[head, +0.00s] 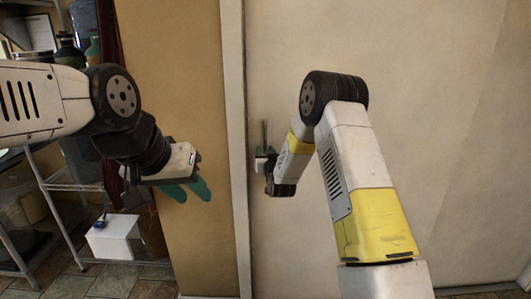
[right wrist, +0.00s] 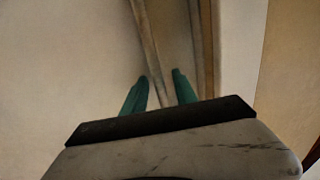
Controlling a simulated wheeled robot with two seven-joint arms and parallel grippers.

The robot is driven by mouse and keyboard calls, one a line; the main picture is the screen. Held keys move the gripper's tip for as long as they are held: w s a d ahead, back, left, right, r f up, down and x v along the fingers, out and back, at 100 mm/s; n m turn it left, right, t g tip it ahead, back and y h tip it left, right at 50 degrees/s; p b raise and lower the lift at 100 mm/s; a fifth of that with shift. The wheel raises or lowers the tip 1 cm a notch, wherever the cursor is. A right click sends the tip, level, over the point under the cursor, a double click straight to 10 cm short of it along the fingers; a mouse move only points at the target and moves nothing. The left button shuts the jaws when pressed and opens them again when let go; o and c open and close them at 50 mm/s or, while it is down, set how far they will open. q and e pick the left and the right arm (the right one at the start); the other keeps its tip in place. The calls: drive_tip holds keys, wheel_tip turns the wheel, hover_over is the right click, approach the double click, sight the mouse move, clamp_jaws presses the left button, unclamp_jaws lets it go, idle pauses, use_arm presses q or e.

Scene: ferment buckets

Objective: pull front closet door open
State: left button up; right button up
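The closet door (head: 380,60) is a large pale panel filling the right of the head view, and it looks shut against its frame. A thin upright handle (head: 265,134) stands near its left edge. My right gripper (head: 262,160) is at this handle, its fingers mostly hidden in the head view. In the right wrist view the two teal fingers (right wrist: 160,74) are apart, with the slim handle bar (right wrist: 149,45) running between them; contact is not clear. My left gripper (head: 198,191) is in front of the tan wall, fingers apart and empty.
The pale door frame (head: 235,130) runs upright between the door and the tan wall (head: 185,70). A wire shelf rack (head: 75,187) with a white box (head: 113,238) and jars stands at the left. Tiled floor (head: 60,286) shows at the lower left.

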clamp_jaws()
idle(1.3)
